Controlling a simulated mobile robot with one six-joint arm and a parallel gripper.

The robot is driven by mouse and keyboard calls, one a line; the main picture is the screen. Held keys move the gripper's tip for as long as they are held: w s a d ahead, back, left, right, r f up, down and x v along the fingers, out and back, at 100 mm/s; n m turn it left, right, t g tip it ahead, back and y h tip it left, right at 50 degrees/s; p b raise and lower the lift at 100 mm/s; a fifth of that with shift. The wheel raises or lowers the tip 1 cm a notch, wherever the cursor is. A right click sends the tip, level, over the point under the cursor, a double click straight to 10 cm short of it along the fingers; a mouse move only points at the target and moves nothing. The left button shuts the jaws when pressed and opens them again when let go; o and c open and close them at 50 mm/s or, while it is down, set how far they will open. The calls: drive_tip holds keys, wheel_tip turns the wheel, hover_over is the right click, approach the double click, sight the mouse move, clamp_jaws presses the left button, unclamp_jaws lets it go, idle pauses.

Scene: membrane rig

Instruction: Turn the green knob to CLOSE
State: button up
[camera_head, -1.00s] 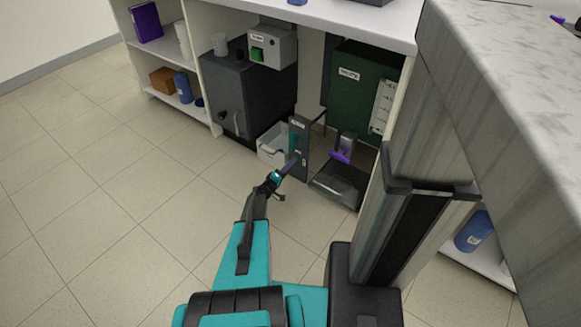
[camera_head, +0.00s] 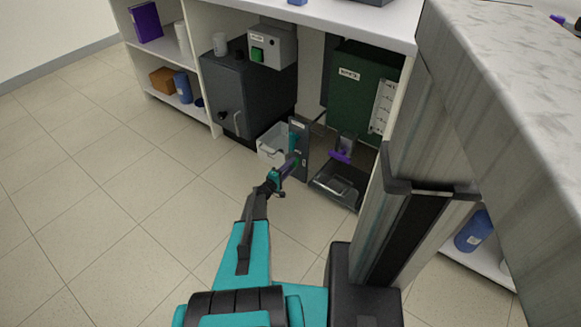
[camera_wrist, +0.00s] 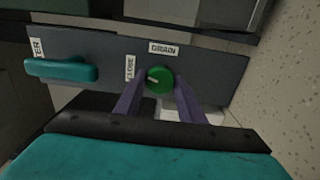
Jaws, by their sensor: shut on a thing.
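The green knob (camera_wrist: 159,80) is round with a pale pointer line and sits on a dark grey panel (camera_wrist: 215,72). In the wrist view the two purple fingers of my gripper (camera_wrist: 160,92) stand on either side of the knob, shut on it. The pointer line points left, toward the CLOSE label (camera_wrist: 130,68). The DRAIN label (camera_wrist: 164,48) is above the knob. In the head view my gripper (camera_head: 290,164) is at the panel (camera_head: 299,150), and the knob is hard to make out there.
A teal handle (camera_wrist: 62,70) is on the same panel, left of the knob. In the head view a white bin (camera_head: 269,147) stands left of the panel, and a dark tray (camera_head: 338,187) with a purple handle (camera_head: 340,156) above it is to the right. Open floor lies to the left.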

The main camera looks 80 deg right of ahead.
drive_tip(key=shift+n, duration=1.7)
drive_tip(key=o, duration=1)
drive_tip(key=shift+o, duration=0.2)
drive_tip(key=p+v, duration=0.2)
drive_tip(key=v, duration=0.6)
drive_tip(key=shift+p, duration=0.3)
